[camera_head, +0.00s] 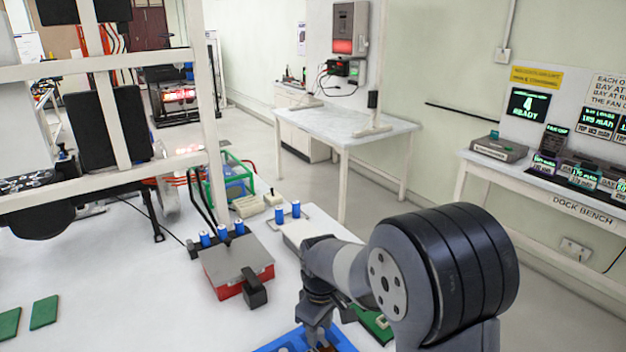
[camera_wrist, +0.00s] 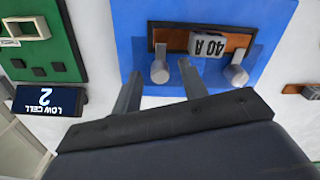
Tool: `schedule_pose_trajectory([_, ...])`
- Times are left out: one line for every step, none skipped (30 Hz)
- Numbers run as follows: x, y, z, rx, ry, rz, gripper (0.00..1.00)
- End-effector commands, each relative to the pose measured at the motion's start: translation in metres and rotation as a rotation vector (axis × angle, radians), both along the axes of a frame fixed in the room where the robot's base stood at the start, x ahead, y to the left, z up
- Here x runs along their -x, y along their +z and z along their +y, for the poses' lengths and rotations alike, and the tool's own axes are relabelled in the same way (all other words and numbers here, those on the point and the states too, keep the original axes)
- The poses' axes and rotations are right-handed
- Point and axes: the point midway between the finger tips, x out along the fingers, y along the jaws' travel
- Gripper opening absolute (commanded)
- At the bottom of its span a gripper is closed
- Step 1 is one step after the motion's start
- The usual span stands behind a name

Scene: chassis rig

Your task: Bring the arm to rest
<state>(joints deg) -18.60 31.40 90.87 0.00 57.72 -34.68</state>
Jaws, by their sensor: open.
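My arm (camera_head: 345,265) reaches down at the lower middle of the head view. My gripper (camera_head: 318,325) points down over a blue plate (camera_head: 275,346) at the bottom edge. Just beyond the fingertips, a grey block marked 40 A (camera_wrist: 208,46) sits on a brown strip (camera_wrist: 170,38) on the blue plate (camera_wrist: 140,12). Two grey posts (camera_wrist: 159,70) stand by the strip, close to the fingertips. I cannot tell whether the fingers touch them.
A red box with a grey lid (camera_head: 238,262) stands left of my arm, with blue cylinders near it. A white frame (camera_head: 208,110) rises at the left. A LOW CELL display (camera_wrist: 48,100) lies beside a green board (camera_wrist: 40,50). The dock bench (camera_head: 560,190) is at right.

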Motion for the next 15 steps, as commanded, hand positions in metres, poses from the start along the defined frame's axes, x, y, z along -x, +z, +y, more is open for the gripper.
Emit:
schedule_pose_trajectory([0.0000,-0.0001,0.0000,0.000,0.036,0.000,0.41])
schedule_pose_trajectory([0.0000,-0.0001,0.0000,0.000,0.058,0.000,0.41])
schedule_pose_trajectory([0.0000,-0.0001,0.0000,0.000,0.086,0.000,0.41])
schedule_pose_trajectory([0.0000,-0.0001,0.0000,0.000,0.106,0.000,0.41])
schedule_pose_trajectory([0.0000,-0.0001,0.0000,0.000,0.123,0.000,0.41])
schedule_pose_trajectory([0.0000,-0.0001,0.0000,0.000,0.145,0.000,0.41])
schedule_pose_trajectory([0.0000,-0.0001,0.0000,0.000,0.159,0.000,0.41])
schedule_pose_trajectory([0.0000,-0.0001,0.0000,0.000,0.172,0.000,0.41])
schedule_pose_trajectory([0.0000,-0.0001,0.0000,0.000,0.186,0.000,0.41])
schedule_pose_trajectory([0.0000,-0.0001,0.0000,0.000,0.195,0.000,0.41])
schedule_pose_trajectory([0.0000,-0.0001,0.0000,0.000,0.202,0.000,0.41])
schedule_pose_trajectory([0.0000,-0.0001,0.0000,0.000,0.210,0.000,0.41])
schedule_pose_trajectory([0.0000,-0.0001,0.0000,0.000,0.214,0.000,0.41])
schedule_pose_trajectory([0.0000,-0.0001,0.0000,0.000,0.218,0.000,0.41])
schedule_pose_trajectory([0.0000,-0.0001,0.0000,0.000,0.221,0.000,0.41])
